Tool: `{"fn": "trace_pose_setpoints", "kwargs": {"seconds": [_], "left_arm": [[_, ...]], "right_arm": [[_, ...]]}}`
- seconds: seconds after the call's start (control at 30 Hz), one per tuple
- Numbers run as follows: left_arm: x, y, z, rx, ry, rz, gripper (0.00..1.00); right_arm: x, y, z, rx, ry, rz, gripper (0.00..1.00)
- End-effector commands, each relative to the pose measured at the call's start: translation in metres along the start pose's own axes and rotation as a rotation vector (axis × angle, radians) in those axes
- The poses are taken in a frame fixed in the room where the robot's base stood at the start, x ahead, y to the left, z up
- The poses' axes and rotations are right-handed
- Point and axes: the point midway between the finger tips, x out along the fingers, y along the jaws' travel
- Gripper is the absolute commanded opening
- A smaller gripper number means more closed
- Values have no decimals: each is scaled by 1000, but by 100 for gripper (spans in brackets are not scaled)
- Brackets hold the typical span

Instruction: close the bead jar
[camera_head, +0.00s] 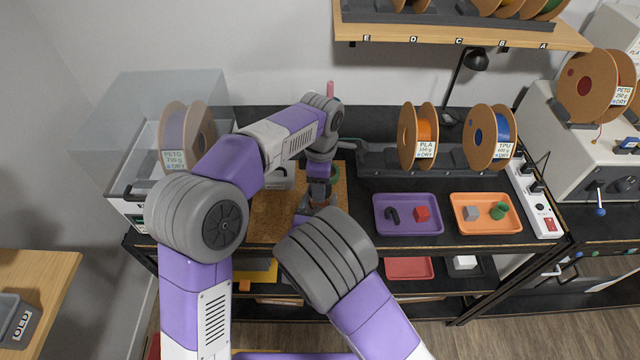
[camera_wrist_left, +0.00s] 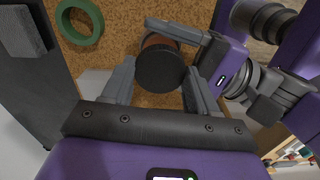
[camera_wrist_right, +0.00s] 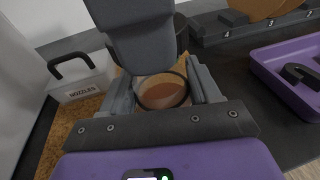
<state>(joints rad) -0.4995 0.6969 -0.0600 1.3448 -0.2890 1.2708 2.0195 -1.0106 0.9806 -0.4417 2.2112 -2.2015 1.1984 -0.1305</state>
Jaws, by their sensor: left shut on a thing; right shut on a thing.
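The bead jar (camera_wrist_right: 163,98) shows in the right wrist view as a clear round vessel with brown-orange contents and a round rim. My right gripper (camera_wrist_right: 160,84) is shut on it, one finger on each side. My left gripper (camera_wrist_left: 165,72) is shut on a dark round lid (camera_wrist_left: 160,70), whose flat top faces the left wrist camera. Brown-orange jar contents show just past the lid's edge there. My left gripper hangs over the jar and covers part of it in the right wrist view. Whether lid and rim touch, I cannot tell.
A cork mat (camera_head: 268,212) lies under the work area, with a green ring (camera_wrist_left: 80,20) on it. A white nozzles box (camera_wrist_right: 80,82) stands beside it. A purple tray (camera_head: 407,228) and an orange tray (camera_head: 485,227) lie to the right; filament spools stand behind.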

Motion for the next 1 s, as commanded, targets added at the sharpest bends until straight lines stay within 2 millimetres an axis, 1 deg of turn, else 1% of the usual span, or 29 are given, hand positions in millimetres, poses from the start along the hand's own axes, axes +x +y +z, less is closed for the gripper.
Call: {"fn": "trace_pose_setpoints", "kwargs": {"seconds": [0.03,0.13,0.67,1.0], "left_arm": [[7,0,0,0,1,-2,31],[12,0,0,0,0,-1,31],[13,0,0,0,-1,1,31],[30,0,0,-1,1,0,31]], "right_arm": [[0,0,0,0,0,0,7],[0,0,0,0,0,0,7],[0,0,0,0,0,0,7],[0,0,0,1,0,0,7]]}}
